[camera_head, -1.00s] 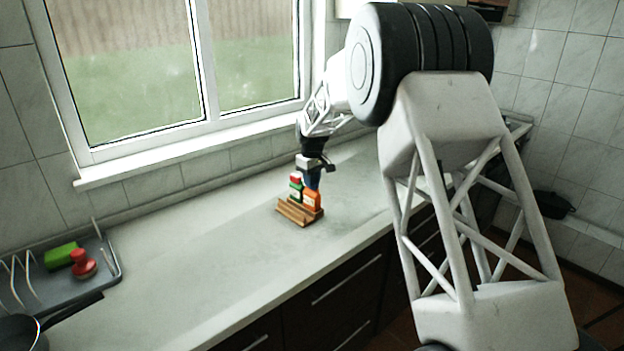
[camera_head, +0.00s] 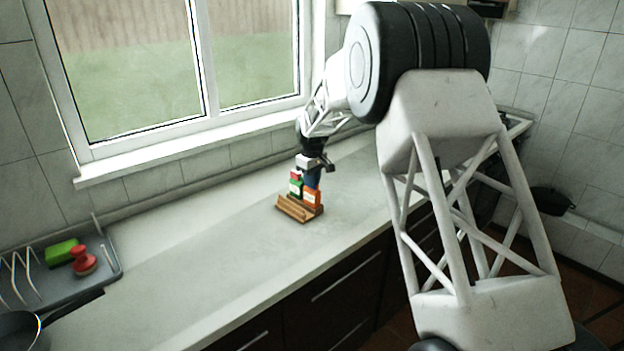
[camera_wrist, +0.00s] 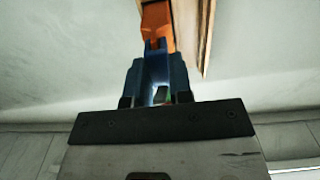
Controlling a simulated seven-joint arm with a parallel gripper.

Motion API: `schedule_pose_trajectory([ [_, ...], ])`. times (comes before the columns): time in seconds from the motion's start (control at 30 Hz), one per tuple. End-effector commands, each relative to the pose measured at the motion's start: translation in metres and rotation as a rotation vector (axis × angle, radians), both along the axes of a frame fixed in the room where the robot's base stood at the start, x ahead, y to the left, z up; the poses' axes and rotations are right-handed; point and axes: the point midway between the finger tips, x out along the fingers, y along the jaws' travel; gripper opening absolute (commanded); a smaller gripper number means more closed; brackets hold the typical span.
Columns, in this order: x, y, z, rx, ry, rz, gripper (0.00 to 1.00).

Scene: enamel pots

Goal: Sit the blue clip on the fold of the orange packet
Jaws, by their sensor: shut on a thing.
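The orange packet (camera_head: 311,196) stands upright in a wooden rack (camera_head: 292,212) on the counter; it also shows in the wrist view (camera_wrist: 156,20). My gripper (camera_head: 311,170) is shut on the blue clip (camera_wrist: 160,76) and points down over the packet. In the wrist view the clip's far end meets or overlaps the packet's near end. I cannot tell whether it sits around the fold or only in front of it. In the head view the clip (camera_head: 313,178) is a small dark blue patch just above the packet, partly hidden by the gripper.
A green packet with a red top (camera_head: 296,184) stands in the rack, just left of the orange one. A grey dish tray (camera_head: 103,262) with a green sponge and a red-handled object is at the far left, near a dark pan (camera_head: 20,330). The counter between is clear.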

Motion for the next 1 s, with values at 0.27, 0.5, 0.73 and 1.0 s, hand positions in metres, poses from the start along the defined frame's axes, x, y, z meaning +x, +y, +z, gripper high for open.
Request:
schedule_pose_trajectory([
  [0.27,0.000,0.000,-0.002,0.000,0.001,0.000,0.37],
  [0.5,0.000,0.000,-0.001,0.000,0.001,0.000,0.50],
  [0.73,0.000,0.000,0.002,0.000,0.000,0.000,0.50],
  [1.0,0.000,0.000,0.024,0.000,-0.001,0.000,0.50],
])
